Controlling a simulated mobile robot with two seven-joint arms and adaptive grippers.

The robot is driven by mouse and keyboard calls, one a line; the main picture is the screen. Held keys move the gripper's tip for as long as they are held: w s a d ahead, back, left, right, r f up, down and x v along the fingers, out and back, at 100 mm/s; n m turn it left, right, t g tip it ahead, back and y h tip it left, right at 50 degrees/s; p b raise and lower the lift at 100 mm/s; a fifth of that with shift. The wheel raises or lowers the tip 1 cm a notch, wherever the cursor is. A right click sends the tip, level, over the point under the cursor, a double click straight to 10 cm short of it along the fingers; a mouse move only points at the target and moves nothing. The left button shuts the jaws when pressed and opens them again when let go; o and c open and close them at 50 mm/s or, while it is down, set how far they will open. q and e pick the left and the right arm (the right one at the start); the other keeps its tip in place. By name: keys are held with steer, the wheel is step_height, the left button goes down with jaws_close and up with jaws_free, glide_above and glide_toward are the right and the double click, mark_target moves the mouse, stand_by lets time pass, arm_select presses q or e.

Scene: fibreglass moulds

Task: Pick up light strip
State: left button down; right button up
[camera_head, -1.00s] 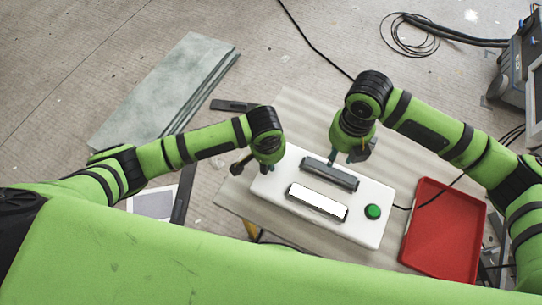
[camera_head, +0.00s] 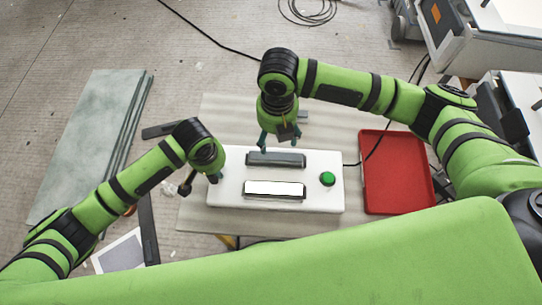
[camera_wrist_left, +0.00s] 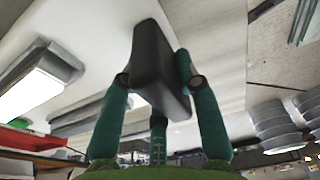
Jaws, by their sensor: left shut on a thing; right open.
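A white box (camera_head: 225,195) lies on the table. Its top has a lit white strip (camera_head: 274,188) in a dark frame, and a grey strip (camera_head: 275,158) behind it. Both strips also show in the left wrist view, the lit one (camera_wrist_left: 32,88) at the left. My right gripper (camera_head: 280,141) is open and empty, just behind the grey strip; I cannot tell whether it touches. My left gripper (camera_head: 214,178) is at the box's left end. The left wrist view shows its fingers shut on a dark block (camera_wrist_left: 158,70).
A green button (camera_head: 328,178) is at the box's right end. A red tray (camera_head: 395,175) lies to the right on the pale table (camera_head: 225,115). Grey-green slabs (camera_head: 85,140) lie on the floor at left. A dark cable crosses behind the table. Equipment stands at the upper right.

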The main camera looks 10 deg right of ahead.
steer(key=m, duration=1.6)
glide_above(284, 155)
steer(key=f, duration=0.3)
steer(key=w+f, duration=0.1)
steer(key=f, duration=0.1)
steer(key=shift+a+f, duration=0.25)
steer(key=shift+a, duration=0.1)
steer(key=f, duration=0.4)
steer(key=shift+s+d+f, duration=0.1)
steer(key=shift+s+d, duration=0.3)
steer(key=shift+f, duration=0.45)
steer(key=c, duration=1.2)
steer(key=shift+s+f, duration=0.1)
steer(key=shift+c, duration=0.5)
